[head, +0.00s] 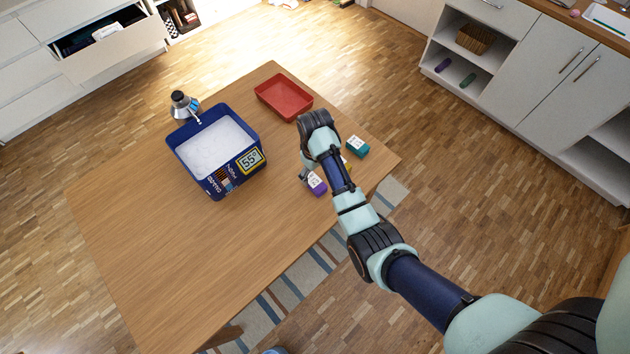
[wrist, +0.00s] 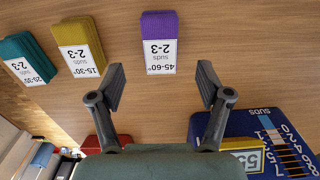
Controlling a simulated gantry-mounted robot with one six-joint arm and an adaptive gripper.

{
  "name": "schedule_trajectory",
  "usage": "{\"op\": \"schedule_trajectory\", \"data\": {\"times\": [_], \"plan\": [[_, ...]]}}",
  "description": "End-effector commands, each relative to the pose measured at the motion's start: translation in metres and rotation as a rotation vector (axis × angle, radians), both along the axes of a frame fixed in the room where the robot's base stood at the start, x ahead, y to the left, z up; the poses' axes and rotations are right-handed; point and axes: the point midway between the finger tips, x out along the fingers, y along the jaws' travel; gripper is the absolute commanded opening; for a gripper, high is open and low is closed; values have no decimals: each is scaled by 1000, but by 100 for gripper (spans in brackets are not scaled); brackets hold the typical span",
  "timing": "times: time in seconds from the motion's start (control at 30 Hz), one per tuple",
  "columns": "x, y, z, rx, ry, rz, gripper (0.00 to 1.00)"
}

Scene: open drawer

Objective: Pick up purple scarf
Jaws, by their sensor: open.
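The purple scarf (head: 317,188) is a folded block with a white label, lying on the wooden table near its front right edge. In the wrist view the purple scarf (wrist: 159,28) lies ahead of my gripper (wrist: 160,82), roughly centred between the fingers, its label reading 45-60° and suds 2-3. My gripper's two fingers are spread apart with nothing between them. The scarf's near end appears just beyond the fingertips. In the head view my arm covers most of the gripper.
A yellow folded cloth (wrist: 79,42) and a teal one (wrist: 27,55) lie beside the scarf. A blue tub (head: 192,165) of white suds shows 55°. A red tray (head: 284,99) and a grey dispenser (head: 183,105) stand farther back. The table's left front is clear.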

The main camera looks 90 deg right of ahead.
Motion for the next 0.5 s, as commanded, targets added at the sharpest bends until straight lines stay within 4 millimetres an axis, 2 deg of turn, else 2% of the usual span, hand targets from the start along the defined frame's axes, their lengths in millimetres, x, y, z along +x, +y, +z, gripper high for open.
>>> {"op": "schedule_trajectory", "data": {"times": [0.07,0.23,0.4,0.5], "plan": [[0,1,-13,2,1,0,77],[0,1,-22,0,0,0,77],[0,2,-54,1,1,0,77],[0,2,-65,0,0,0,77]]}}
